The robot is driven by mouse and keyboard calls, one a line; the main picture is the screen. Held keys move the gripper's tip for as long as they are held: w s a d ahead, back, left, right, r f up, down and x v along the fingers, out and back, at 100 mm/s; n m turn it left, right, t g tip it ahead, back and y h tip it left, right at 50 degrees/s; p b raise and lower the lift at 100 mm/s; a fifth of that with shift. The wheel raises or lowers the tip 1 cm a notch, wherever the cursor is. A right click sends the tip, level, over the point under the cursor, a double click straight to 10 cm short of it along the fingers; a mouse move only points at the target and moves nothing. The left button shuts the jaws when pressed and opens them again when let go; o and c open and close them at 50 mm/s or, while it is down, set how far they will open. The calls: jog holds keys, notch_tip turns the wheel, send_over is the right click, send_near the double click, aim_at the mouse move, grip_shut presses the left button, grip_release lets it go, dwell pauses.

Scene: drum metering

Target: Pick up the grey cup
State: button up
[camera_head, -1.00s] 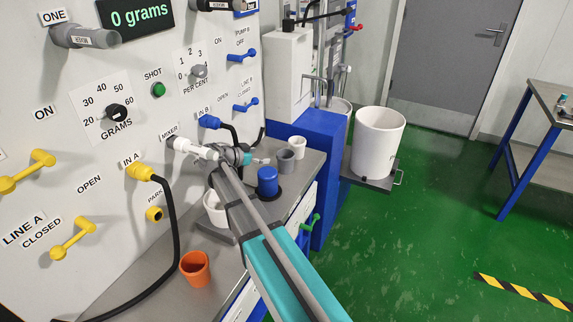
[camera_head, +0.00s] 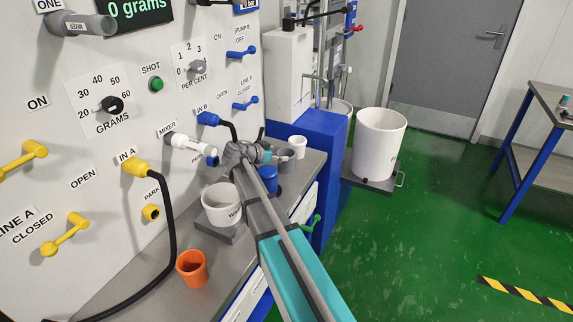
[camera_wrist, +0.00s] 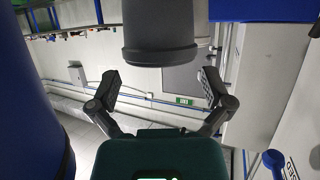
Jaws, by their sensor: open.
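The grey cup (camera_head: 287,157) stands on the grey bench top in the head view, partly hidden behind my gripper (camera_head: 266,154). In the wrist view the dark grey cup (camera_wrist: 160,32) is at the top centre, cut off by the frame edge. My gripper (camera_wrist: 161,82) is open there, its two fingers spread to either side below the cup's wide end. The cup lies ahead of the fingertips and in line with the gap. Nothing is held.
A blue container (camera_head: 267,180) stands close to the arm and fills the left edge of the wrist view (camera_wrist: 30,110). A white cup (camera_head: 298,142) is just behind the grey cup. A white pot (camera_head: 221,207) and an orange cup (camera_head: 192,269) stand nearer. The control panel (camera_head: 135,75) rises at left.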

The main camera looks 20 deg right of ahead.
aim_at(292, 152)
jog(key=b+x, duration=0.2)
jog(key=x, duration=0.2)
jog(key=shift+d+f, duration=0.1)
jog(key=shift+f, duration=0.1)
jog(key=shift+w+d+f, duration=0.1)
jog(key=shift+w+d, duration=0.05)
jog(key=shift+d, duration=0.4)
jog(key=c, duration=0.8)
jog(key=shift+r, duration=0.25)
notch_tip(292, 152, up, 10)
jog(key=p, duration=1)
jog(key=shift+f, duration=0.2)
